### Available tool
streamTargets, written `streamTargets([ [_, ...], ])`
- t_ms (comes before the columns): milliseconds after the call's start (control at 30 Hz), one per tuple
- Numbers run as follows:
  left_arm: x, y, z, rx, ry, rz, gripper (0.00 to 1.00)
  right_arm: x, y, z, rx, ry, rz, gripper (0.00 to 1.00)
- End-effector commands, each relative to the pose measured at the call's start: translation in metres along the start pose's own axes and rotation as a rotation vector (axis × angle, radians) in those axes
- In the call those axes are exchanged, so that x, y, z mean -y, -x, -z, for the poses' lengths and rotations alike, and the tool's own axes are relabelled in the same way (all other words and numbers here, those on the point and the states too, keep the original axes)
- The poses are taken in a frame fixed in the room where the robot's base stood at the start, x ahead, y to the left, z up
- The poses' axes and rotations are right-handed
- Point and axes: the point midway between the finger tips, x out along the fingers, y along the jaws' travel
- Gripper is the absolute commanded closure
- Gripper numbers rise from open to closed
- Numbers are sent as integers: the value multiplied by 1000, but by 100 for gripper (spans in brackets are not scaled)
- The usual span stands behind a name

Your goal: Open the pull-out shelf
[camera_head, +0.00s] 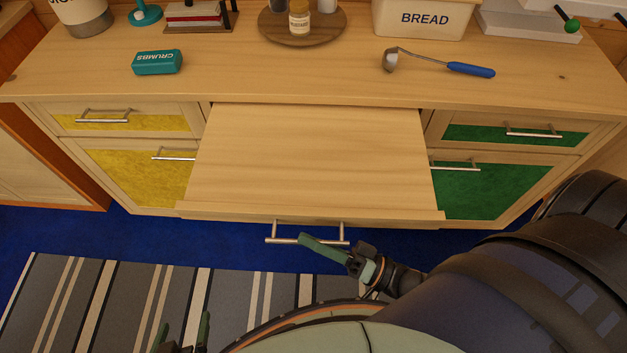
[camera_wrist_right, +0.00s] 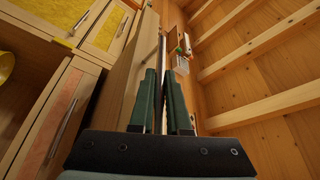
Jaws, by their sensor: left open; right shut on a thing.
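The wooden pull-out shelf (camera_head: 318,155) stands extended from under the counter, between the yellow and green drawer fronts. Its metal bar handle (camera_head: 283,240) is on its front edge. My right gripper (camera_head: 318,244) is at the handle; in the right wrist view its two fingers (camera_wrist_right: 161,105) are closed around the bar (camera_wrist_right: 161,62). The shelf's front (camera_wrist_right: 125,75) stands just left of the fingers there. My left gripper (camera_head: 184,332) is low at the bottom left, open and empty, away from the shelf.
Yellow drawers (camera_head: 135,175) and green drawers (camera_head: 490,185) are shut. The shelf top is clear. A striped rug (camera_head: 90,300) covers the floor in front.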

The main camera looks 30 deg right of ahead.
Motion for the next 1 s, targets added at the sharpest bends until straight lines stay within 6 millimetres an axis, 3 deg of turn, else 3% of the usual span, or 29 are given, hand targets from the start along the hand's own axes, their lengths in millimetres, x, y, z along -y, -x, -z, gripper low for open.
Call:
streamTargets([
  [433,0,1,1,0,0,0,0,3,2,-3,-1,0,1,100],
  [467,0,1,1,0,0,0,0,3,2,-3,-1,0,1,83],
  [700,0,1,1,1,0,-1,0,2,2,-3,0,0,0,56],
  [1000,0,0,1,1,0,-1,0,2,4,-4,1,0,-1,55],
])
